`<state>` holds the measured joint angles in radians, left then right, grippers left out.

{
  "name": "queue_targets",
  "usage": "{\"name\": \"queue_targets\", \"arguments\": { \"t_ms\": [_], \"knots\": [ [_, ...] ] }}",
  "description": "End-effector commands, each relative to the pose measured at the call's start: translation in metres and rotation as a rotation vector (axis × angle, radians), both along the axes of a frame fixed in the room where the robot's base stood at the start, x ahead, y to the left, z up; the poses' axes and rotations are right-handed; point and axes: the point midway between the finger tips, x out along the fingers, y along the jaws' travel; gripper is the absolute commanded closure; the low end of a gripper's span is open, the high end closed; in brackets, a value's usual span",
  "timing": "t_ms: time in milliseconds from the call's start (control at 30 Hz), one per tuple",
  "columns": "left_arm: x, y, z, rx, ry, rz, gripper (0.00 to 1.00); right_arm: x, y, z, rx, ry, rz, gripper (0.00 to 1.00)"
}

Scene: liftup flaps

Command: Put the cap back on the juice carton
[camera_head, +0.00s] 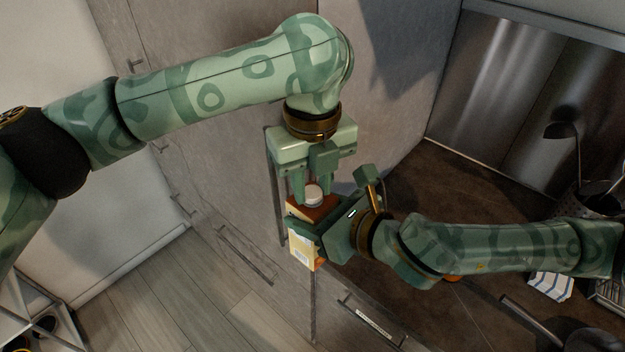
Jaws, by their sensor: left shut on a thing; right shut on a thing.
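The juice carton (303,249) is orange and cream and hangs upright in front of the grey cabinets, clear of the counter. My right gripper (308,232) comes in from the right and is shut on the carton's upper part. The white cap (313,194) is at the carton's top. My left gripper (313,188) points down from above and is shut on the cap, one finger on each side. I cannot tell whether the cap touches the carton's spout, as the fingers and the cap hide it.
A dark brown counter (418,200) lies to the right, with a steel backsplash (530,90) behind it. A striped cloth (552,286) and a dark utensil holder (596,197) are at the right. Below the grippers are cabinet fronts with handles and open wooden floor (180,290).

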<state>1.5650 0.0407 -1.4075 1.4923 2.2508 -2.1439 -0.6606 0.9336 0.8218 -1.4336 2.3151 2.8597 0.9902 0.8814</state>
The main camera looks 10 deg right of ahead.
Motion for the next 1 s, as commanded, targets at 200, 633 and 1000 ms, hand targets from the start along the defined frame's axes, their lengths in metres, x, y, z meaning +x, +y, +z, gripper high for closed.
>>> {"name": "queue_targets", "arguments": {
  "t_ms": [200,633,1000],
  "knots": [
    [0.003,0.002,0.001,0.003,-0.010,0.002,0.99,-0.003,0.002,0.000,0.002,0.000,0.008,1.00],
    [0.002,0.000,0.004,0.001,-0.006,0.001,0.50,-0.001,0.001,0.001,0.002,-0.001,0.004,1.00],
    [0.001,0.000,0.044,0.000,-0.003,0.001,0.50,-0.001,0.001,0.001,0.001,-0.001,0.003,1.00]
  ]
}}
